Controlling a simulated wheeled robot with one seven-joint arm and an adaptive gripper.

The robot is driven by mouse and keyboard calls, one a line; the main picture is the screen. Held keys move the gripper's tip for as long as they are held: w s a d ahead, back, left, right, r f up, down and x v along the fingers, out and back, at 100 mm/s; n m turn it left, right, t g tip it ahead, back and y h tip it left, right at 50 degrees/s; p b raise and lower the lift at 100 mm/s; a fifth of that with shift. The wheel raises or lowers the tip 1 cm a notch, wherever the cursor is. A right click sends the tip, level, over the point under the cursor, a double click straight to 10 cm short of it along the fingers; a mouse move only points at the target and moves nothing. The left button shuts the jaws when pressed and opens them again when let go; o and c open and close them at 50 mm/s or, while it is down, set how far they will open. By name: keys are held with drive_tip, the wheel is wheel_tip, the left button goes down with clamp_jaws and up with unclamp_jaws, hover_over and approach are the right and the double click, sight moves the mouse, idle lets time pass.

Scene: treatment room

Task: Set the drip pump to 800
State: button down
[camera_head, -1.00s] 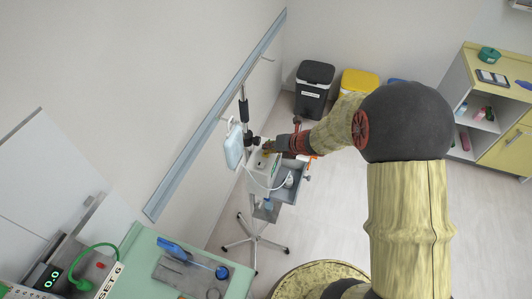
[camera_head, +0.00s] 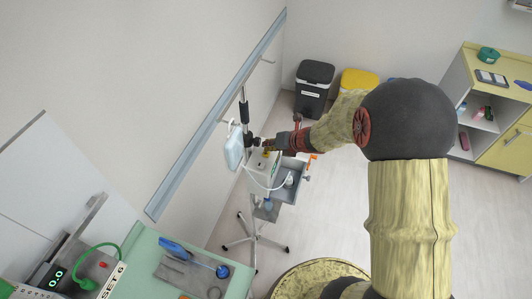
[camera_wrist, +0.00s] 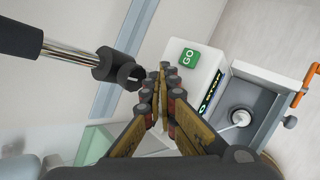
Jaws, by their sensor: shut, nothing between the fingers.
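The drip pump (camera_head: 260,161) is a white box on the wheeled stand, partly hidden by my gripper in the head view. In the wrist view its white casing (camera_wrist: 207,66) carries a green GO button (camera_wrist: 189,57) and a dark display (camera_wrist: 209,96) with green characters, partly hidden by my finger; I cannot read the value. My gripper (camera_wrist: 160,74) is shut and empty. Its fingertips appear just left of the GO button in the wrist view; I cannot tell whether they touch the pump. In the head view my gripper (camera_head: 268,147) is over the pump's top.
A drip bag (camera_head: 234,148) hangs left of the pump, with a pole (camera_wrist: 75,55) and clamp close to my fingers. A grey open tray (camera_wrist: 262,88) with a white-tipped object adjoins the pump. A green counter (camera_head: 140,262) with a 0.0 display (camera_head: 56,277) stands lower left.

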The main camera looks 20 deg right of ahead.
drive_tip(key=shift+r+p, duration=1.9)
drive_tip(key=shift+r, duration=0.6)
